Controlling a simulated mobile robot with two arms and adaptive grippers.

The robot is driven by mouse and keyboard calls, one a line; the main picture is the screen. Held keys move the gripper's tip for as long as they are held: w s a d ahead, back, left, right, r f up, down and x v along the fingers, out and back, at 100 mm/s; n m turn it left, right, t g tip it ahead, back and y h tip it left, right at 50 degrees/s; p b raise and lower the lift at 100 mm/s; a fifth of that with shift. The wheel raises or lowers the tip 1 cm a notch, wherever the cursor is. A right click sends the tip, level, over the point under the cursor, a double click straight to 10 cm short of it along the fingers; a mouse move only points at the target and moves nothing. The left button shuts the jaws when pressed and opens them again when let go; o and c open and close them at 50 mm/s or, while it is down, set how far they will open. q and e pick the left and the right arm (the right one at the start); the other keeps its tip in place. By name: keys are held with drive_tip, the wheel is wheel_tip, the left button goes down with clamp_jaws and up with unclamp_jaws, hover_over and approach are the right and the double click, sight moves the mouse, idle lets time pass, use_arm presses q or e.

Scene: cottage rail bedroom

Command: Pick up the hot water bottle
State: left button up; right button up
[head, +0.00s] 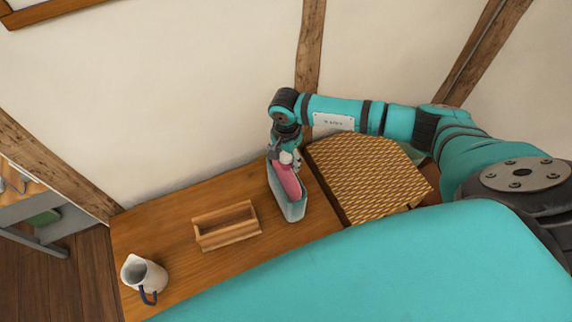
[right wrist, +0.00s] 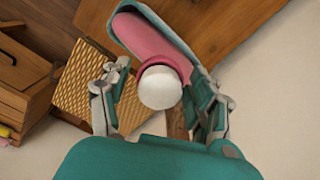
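The hot water bottle (head: 288,182) is pink with a white cap and lies in a narrow grey-blue holder (head: 291,212) on the wooden table. In the right wrist view its pink body (right wrist: 148,38) runs up and left from the white cap. My right gripper (head: 287,157) is above the cap end of the bottle. In the right wrist view the right gripper (right wrist: 160,85) is open, with one finger on each side of the cap and a gap visible on the left side. In the head view the gripper partly hides the bottle's top. My left gripper is out of view.
A wooden box (head: 228,237) and a white jug (head: 143,277) with a dark handle stand left on the table (head: 180,218). A woven-patterned surface (head: 365,172) lies right of the holder, under my right arm. The wall is close behind.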

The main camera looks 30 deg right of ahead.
clamp_jaws()
drive_tip(key=shift+r, duration=0.1)
drive_tip(key=shift+w+r, duration=0.1)
